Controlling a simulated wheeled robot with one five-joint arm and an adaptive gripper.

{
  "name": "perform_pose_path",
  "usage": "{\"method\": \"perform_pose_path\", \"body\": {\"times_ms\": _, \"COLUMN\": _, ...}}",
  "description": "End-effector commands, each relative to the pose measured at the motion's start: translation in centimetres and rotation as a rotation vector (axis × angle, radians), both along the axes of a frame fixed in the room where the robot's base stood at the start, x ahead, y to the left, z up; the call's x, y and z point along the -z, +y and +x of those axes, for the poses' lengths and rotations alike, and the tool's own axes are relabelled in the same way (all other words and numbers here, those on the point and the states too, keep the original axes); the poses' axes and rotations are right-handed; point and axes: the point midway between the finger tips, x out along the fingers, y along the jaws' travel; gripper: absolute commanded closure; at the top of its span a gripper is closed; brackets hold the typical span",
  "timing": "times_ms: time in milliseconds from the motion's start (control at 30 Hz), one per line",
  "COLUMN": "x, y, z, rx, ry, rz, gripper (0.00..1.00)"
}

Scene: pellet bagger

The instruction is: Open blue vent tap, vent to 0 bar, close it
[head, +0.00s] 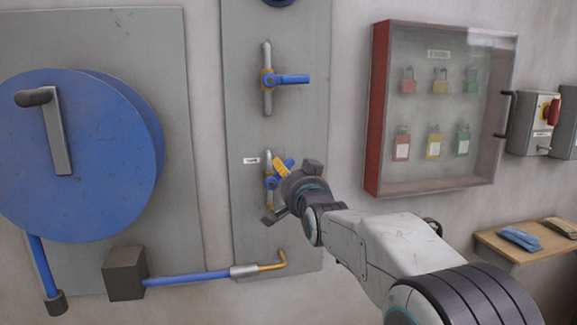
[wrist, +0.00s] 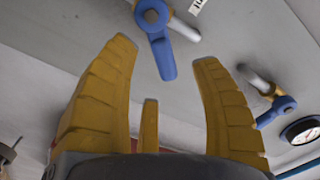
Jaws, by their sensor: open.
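The blue vent tap (head: 271,183) is the lower tap on the grey wall panel, on a short vertical pipe beside a small white label. In the head view its blue handle (head: 288,162) slants up to the right, and my gripper (head: 281,172) partly covers the tap. In the wrist view the blue handle (wrist: 164,58) lies between the two yellow fingertips, with a gap on each side. My gripper (wrist: 165,54) is open and holds nothing. I cannot tell how deep the handle sits between the fingers.
A second blue-handled tap (head: 290,79) is higher on the panel, its handle across the pipe. A round gauge (wrist: 302,130) shows in the wrist view. A big blue round cover (head: 90,150) is at left, a red-framed padlock cabinet (head: 381,110) at right. A wooden shelf (head: 500,245) is lower right.

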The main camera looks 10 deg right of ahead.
Motion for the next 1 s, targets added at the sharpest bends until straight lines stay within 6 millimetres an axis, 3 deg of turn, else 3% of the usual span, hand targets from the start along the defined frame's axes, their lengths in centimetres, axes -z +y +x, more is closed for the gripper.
{"method": "perform_pose_path", "body": {"times_ms": 300, "x": 0.0, "y": 0.0, "z": 2.9, "rx": 0.000, "ry": 0.001, "rz": 0.000, "gripper": 0.42}}
{"method": "perform_pose_path", "body": {"times_ms": 767, "x": 0.0, "y": 0.0, "z": 3.5, "rx": 0.000, "ry": 0.000, "rz": 0.000, "gripper": 0.39}}
{"method": "perform_pose_path", "body": {"times_ms": 1000, "x": 0.0, "y": 0.0, "z": 3.5, "rx": 0.000, "ry": 0.000, "rz": 0.000, "gripper": 0.61}}
